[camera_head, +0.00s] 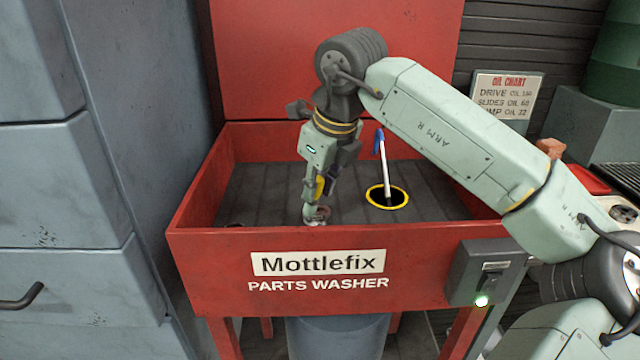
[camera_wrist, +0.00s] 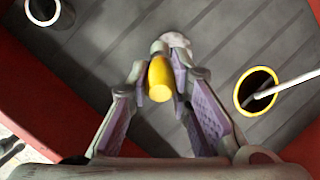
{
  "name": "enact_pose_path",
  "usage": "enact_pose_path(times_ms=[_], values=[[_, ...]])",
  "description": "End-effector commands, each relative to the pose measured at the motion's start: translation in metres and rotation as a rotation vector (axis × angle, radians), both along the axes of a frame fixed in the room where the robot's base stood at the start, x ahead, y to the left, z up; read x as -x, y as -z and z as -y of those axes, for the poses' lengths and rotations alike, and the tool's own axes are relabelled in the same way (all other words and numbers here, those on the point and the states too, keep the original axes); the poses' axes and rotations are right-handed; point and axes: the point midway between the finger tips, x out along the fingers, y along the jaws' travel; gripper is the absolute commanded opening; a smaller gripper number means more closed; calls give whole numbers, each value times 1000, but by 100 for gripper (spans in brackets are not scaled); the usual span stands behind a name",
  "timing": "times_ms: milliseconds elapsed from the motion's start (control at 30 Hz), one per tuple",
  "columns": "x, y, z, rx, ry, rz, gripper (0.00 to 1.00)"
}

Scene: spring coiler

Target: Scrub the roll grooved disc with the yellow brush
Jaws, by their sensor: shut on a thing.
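My gripper (camera_head: 316,200) points down into the red parts washer and is shut on the yellow brush (camera_head: 320,187). In the wrist view the yellow handle (camera_wrist: 160,78) sits between the purple-padded fingers of my gripper (camera_wrist: 160,85). Just past the handle is a pale, rounded piece (camera_wrist: 176,40). A greyish round piece (camera_head: 317,215) also shows at the fingertips in the head view, near the front wall. I cannot tell whether this is the roll grooved disc or the brush head, or whether the two touch.
The red washer basin (camera_head: 340,237) has raised walls and a ribbed dark floor. A white stick with a blue end (camera_head: 384,160) stands in a yellow-rimmed hole (camera_head: 387,205) to the right. A switch box (camera_head: 484,270) glows green.

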Motion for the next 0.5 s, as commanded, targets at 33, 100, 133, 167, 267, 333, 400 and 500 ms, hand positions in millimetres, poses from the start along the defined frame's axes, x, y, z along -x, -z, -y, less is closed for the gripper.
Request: enact_pose_path(times_ms=[33,100,133,167,267,333,400,500], values=[[0,2,4,2,4,-5,0],[0,1,9,3,5,-5,0],[0,1,11,3,5,-5,0],[0,1,12,4,5,-6,0],[0,1,15,4,4,-5,0],[0,1,17,4,4,-5,0],[0,0,19,4,4,-5,0],[0,0,25,3,5,-5,0]])
